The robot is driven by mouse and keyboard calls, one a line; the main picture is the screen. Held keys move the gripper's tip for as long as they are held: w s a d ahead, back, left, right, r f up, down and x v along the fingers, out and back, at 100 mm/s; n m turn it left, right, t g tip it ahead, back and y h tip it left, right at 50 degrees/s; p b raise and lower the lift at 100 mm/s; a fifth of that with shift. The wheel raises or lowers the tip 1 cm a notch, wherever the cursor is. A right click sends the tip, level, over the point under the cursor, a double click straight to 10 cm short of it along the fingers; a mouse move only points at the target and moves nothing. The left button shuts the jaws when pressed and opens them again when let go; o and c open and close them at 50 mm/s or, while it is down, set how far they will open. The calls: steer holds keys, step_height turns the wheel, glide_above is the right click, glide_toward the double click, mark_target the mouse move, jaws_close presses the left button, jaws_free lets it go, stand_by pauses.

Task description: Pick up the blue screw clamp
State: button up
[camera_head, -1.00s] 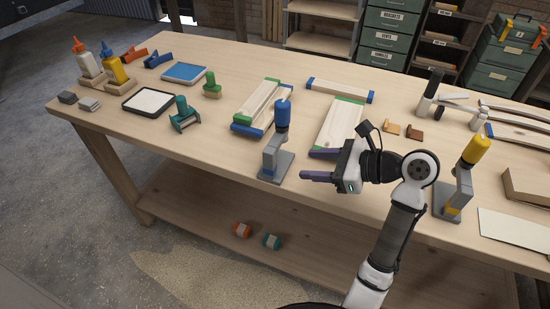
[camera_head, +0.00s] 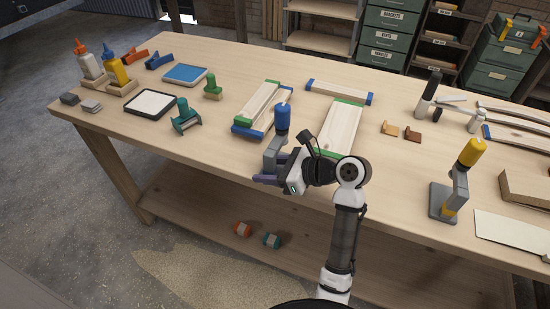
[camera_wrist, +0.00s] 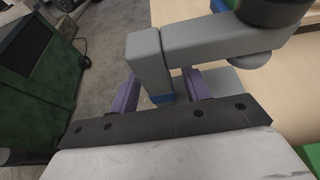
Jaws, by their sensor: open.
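The blue screw clamp (camera_head: 282,116) stands upright near the table's front edge, with a blue handle on top and a grey body. My gripper (camera_head: 267,172) is at its lower part and hides most of its base in the head view. In the wrist view, the clamp's grey upright (camera_wrist: 149,58) stands between the two purple fingers of my gripper (camera_wrist: 160,84). The fingers are open, with a gap visible at least on the right side of the upright. The grey upper arm of the clamp crosses above the right finger.
A yellow-topped screw clamp (camera_head: 472,152) stands to the right on the wooden table (camera_head: 400,190). Wooden boards with green and blue ends (camera_head: 262,102) lie just behind the blue clamp. A teal tool (camera_head: 186,117) stands to the left. The front edge left of the clamp is clear.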

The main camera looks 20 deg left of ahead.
steer(key=shift+x, duration=0.75)
steer(key=shift+c, duration=0.5)
jaws_close()
steer(key=shift+r, duration=0.1)
